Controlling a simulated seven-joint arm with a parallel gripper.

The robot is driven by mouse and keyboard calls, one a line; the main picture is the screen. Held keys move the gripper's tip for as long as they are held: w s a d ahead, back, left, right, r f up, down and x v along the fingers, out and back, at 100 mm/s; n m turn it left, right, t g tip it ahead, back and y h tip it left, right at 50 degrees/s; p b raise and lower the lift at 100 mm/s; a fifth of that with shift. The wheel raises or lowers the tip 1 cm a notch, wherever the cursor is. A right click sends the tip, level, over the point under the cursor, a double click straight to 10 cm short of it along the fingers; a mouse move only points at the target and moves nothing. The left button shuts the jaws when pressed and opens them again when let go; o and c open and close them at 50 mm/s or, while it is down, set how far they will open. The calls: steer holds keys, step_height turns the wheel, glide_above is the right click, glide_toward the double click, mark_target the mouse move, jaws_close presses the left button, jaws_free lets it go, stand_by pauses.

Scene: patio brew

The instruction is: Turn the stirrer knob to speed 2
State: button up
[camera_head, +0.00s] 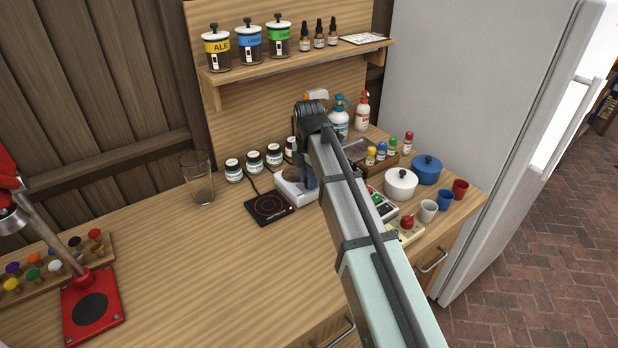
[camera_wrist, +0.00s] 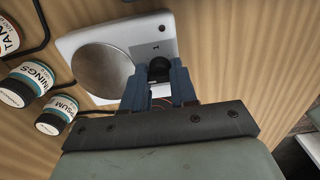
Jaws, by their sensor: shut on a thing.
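The stirrer is a white box with a round grey metal plate (camera_wrist: 103,70); its white housing (camera_wrist: 75,42) shows in the wrist view on the wooden worktop. The dark stirrer knob (camera_wrist: 159,70) is at the housing's near right corner. My gripper (camera_wrist: 159,84), with blue fingers, is shut on the knob, one finger at each side. In the head view the white stirrer (camera_head: 290,190) is partly hidden behind my arm, and my gripper (camera_head: 309,180) is mostly hidden too.
A black hot plate (camera_head: 269,207) lies just left of the stirrer. Labelled jars (camera_head: 254,161) stand behind it, and a glass beaker (camera_head: 198,178) farther left. A white pot (camera_head: 400,184) and cups are to the right.

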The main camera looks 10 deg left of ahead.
jaws_close()
